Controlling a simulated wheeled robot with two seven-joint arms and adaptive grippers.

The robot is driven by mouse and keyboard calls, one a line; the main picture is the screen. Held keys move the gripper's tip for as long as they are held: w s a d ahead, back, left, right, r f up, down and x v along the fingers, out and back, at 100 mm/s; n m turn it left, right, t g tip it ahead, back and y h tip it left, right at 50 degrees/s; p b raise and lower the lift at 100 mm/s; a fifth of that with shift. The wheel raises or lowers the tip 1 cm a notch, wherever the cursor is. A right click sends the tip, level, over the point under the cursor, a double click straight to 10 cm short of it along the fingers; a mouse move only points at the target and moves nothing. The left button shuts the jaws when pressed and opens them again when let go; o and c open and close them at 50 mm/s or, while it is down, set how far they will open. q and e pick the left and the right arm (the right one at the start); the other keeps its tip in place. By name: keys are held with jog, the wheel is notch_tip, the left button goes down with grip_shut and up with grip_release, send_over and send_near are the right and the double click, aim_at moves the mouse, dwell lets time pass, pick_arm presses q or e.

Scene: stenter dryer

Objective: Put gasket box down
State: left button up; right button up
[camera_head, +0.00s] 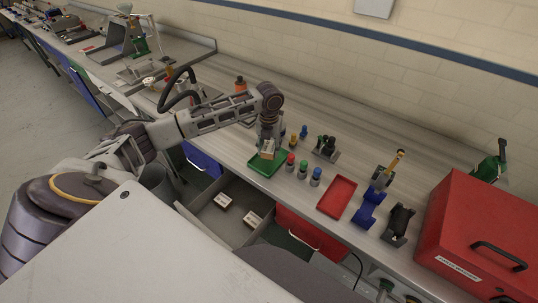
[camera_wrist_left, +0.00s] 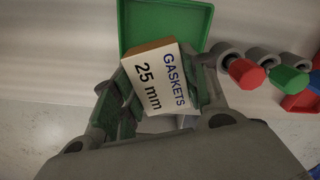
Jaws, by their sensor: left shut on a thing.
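The gasket box (camera_wrist_left: 150,88) is a small white and tan box labelled "GASKETS 25 mm". My left gripper (camera_head: 268,146) is shut on it, with the green-padded fingers on either side of the box in the left wrist view. The box (camera_head: 267,153) is held tilted over the green tray (camera_head: 264,168) on the bench. The tray (camera_wrist_left: 190,14) also shows behind the box in the left wrist view. Whether the box touches the tray cannot be told. My right gripper is not in view.
Red, green and blue-topped pieces (camera_head: 303,169) stand just right of the green tray. A red tray (camera_head: 337,196) and a large red case (camera_head: 485,235) lie farther right. Below the bench edge, an open drawer (camera_head: 212,214) holds two small boxes (camera_head: 223,201).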

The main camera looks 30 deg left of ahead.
aim_at(269, 155)
pick_arm(q)
jog(key=shift+f, duration=2.1)
jog(key=shift+f, duration=0.1)
jog(key=o, duration=0.7)
jog(key=shift+o, duration=0.2)
jog(key=shift+r+b, duration=0.45)
jog(key=shift+r, duration=5.65)
